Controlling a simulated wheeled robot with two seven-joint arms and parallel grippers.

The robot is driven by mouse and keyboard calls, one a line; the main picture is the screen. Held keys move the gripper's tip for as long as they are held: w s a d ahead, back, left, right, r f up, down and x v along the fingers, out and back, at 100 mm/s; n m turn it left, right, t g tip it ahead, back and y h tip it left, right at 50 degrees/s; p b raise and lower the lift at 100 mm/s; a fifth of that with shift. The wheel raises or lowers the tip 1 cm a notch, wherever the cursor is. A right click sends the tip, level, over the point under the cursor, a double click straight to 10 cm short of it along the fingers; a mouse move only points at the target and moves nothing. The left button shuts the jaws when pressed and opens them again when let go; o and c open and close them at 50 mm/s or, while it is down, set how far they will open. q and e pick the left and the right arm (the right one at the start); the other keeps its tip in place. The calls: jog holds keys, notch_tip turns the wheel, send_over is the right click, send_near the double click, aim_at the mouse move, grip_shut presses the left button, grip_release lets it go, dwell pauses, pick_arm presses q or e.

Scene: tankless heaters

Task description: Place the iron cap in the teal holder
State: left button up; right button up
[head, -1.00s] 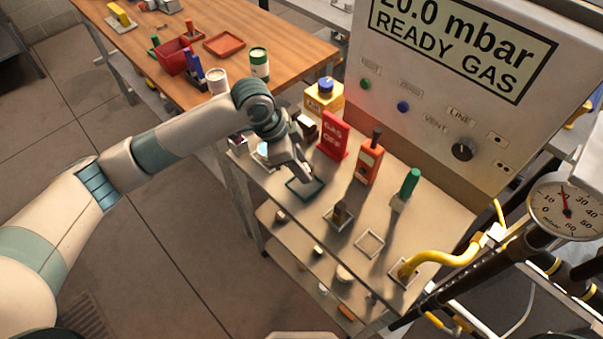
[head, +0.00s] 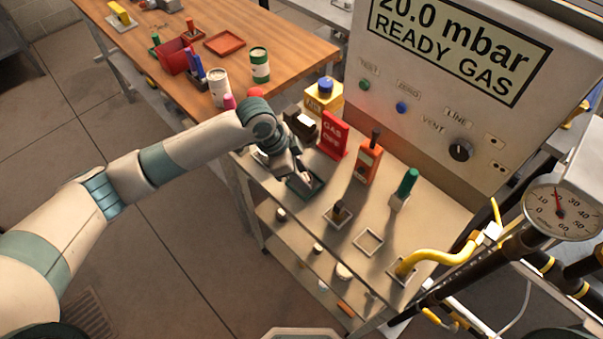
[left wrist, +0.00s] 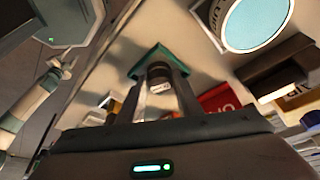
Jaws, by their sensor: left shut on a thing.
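The teal holder (head: 305,193) is a small square frame on the near left part of the cart top. It also shows in the left wrist view (left wrist: 139,71), just beyond my fingertips. My left gripper (head: 301,179) is low over the holder, with its fingers pointing down into it. In the left wrist view the gripper (left wrist: 160,82) is shut on the dark iron cap (left wrist: 158,70), which sits between the fingertips within the holder's outline. I cannot tell whether the cap touches the holder's floor.
A red gas sign (head: 333,135), an orange meter (head: 369,160) and a dark block (head: 299,125) stand close behind the holder. A green-handled tool (head: 405,188) and an empty square frame (head: 368,242) are to the right. A yellow hose (head: 430,259) crosses the cart's right end.

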pick_arm(q)
jog(key=o, duration=0.8)
jog(key=shift+r, duration=0.1)
jog(key=b+v, duration=0.2)
jog(key=v, duration=1)
jog(key=shift+b, duration=0.3)
